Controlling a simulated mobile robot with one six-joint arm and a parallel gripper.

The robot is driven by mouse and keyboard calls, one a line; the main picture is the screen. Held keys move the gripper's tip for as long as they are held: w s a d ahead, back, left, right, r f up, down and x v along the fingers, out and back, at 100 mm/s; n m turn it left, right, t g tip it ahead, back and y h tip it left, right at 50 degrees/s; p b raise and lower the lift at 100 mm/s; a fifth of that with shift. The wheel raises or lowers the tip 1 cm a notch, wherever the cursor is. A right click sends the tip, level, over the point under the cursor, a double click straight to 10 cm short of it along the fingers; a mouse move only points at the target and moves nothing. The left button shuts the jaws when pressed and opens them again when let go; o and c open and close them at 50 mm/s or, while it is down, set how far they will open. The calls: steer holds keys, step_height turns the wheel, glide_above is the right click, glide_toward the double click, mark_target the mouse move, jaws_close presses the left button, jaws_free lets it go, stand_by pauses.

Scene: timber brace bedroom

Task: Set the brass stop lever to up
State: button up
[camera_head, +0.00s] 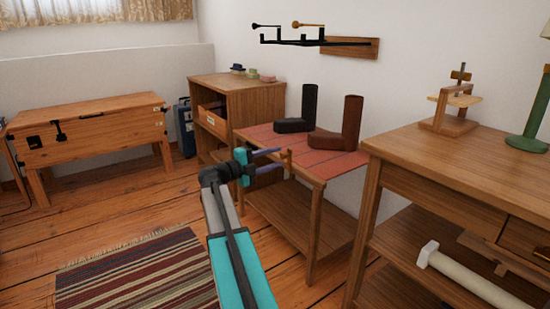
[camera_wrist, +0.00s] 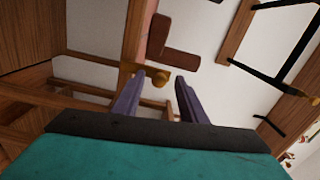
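A small brass lever (camera_head: 289,158) sits at the front edge of the low table with the red slatted top. In the wrist view its round brass knob (camera_wrist: 161,79) shows between and just beyond my fingertips, with a short brass arm running left. My gripper (camera_head: 281,157) is at the lever, its two purple fingers pointing at it. In the wrist view my gripper (camera_wrist: 161,76) is open, with a clear gap between the fingers. I cannot tell whether a finger touches the knob. The lever's exact tilt is too small to tell.
Two boot-like dark shapes, one black (camera_head: 309,105) and one brown (camera_head: 350,125), stand on the red table top (camera_head: 262,135). A wall rack (camera_head: 347,47) hangs above. A wooden desk (camera_head: 440,160) stands close at right. The floor with a striped rug (camera_head: 140,275) is free at left.

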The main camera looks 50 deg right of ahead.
steer(key=p+v, duration=0.4)
steer(key=v, duration=0.8)
steer(key=shift+a, duration=0.3)
steer(key=shift+w+r, duration=0.1)
steer(key=shift+r, duration=0.05)
